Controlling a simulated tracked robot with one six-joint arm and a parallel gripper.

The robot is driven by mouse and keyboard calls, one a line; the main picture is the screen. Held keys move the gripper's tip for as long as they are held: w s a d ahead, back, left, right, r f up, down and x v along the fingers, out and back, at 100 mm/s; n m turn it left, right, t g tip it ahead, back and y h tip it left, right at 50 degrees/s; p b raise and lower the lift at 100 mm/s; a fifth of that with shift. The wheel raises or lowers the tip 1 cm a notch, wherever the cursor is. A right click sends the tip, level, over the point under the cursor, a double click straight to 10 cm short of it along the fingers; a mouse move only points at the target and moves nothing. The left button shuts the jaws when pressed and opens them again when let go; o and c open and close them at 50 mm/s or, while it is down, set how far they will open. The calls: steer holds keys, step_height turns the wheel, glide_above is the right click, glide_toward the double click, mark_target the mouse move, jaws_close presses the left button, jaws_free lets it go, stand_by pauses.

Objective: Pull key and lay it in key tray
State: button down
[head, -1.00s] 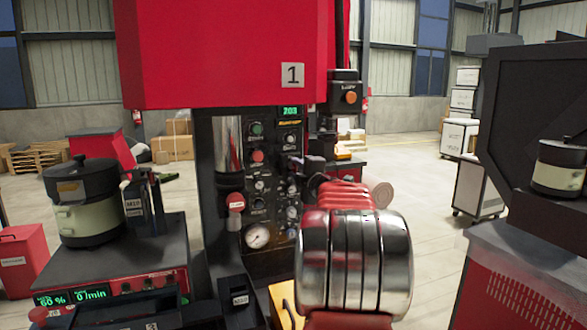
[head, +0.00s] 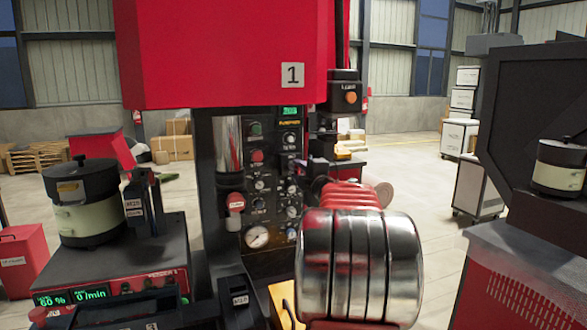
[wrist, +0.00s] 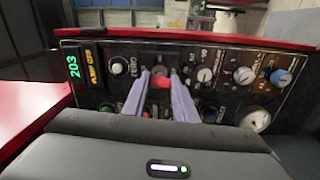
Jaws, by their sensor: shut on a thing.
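My gripper (wrist: 161,84) is in front of the control panel (wrist: 190,62), its two pale lilac fingers pointing at it. They are closed on a small red piece, seemingly the head of the key (wrist: 163,82), between the fingertips. The key's shaft and whether it still sits in the panel cannot be made out. In the head view the panel (head: 257,215) is on the dark column of the red machine, and my arm hides the key. I cannot tell for sure which container is the key tray.
A small dark labelled box (head: 236,298) and a yellow part (head: 283,305) are low in front of the panel. A pot (head: 85,215) stands on a red-fronted unit at left. A dark machine stands at right.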

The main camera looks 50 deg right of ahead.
mark_target(299, 171)
steer(key=shift+v, duration=1.95)
steer(key=shift+s+a, duration=0.1)
